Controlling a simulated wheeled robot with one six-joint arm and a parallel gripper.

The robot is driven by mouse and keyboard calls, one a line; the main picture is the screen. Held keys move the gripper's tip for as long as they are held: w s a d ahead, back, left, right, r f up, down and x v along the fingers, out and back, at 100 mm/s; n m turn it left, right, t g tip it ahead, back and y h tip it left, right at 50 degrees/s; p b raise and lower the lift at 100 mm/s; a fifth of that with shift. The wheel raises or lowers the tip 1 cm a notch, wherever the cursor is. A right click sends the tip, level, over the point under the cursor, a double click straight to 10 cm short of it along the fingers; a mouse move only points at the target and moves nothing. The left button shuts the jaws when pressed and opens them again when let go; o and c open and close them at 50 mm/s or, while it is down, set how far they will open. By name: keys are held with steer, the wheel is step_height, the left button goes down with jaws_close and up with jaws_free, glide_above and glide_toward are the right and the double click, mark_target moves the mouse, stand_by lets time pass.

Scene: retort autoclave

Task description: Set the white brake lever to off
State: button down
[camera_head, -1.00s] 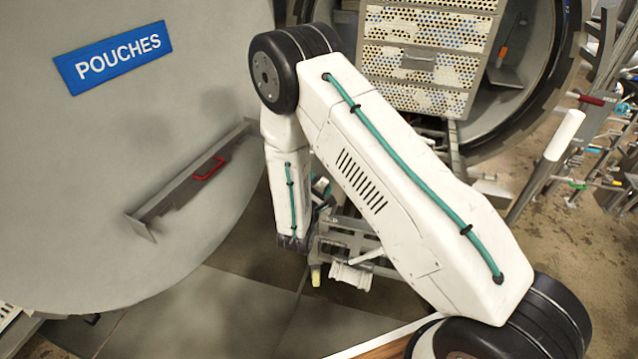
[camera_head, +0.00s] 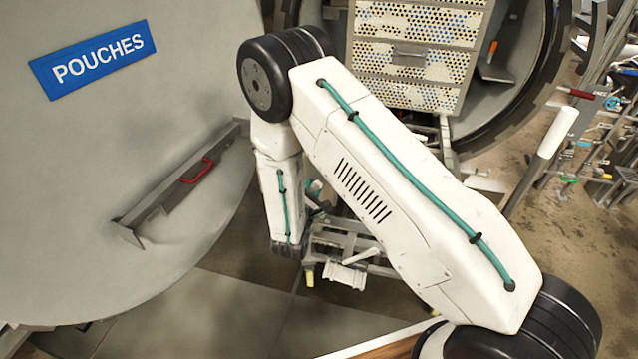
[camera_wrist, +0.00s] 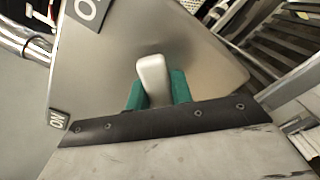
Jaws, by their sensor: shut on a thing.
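The white brake lever (camera_wrist: 152,78) stands up between the teal fingers of my gripper (camera_wrist: 157,90) in the wrist view. The fingers are shut on it, one on each side. Behind it is a grey metal plate (camera_wrist: 200,55). An ON label (camera_wrist: 58,119) is at the plate's lower left. A second label (camera_wrist: 88,10) at the top is cut off by the frame and shows only an O. The lever leans between the two, closer to upright in the picture. In the head view the gripper is mostly hidden behind my arm; a bit of teal shows.
A large grey door with a blue POUCHES sign (camera_head: 93,60) and a red handle (camera_head: 198,171) fills the left. A perforated basket stack (camera_head: 415,50) sits in the round chamber opening. A cart frame (camera_head: 345,240) is below my arm. Another white-handled lever (camera_head: 556,132) stands at right.

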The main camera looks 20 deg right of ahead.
mark_target(311, 191)
steer(key=c, duration=1.2)
jaws_free()
steer(key=shift+c, duration=0.2)
steer(key=shift+s, duration=0.1)
steer(key=v, duration=0.7)
steer(key=shift+s+a, duration=0.2)
steer(key=shift+a, duration=0.05)
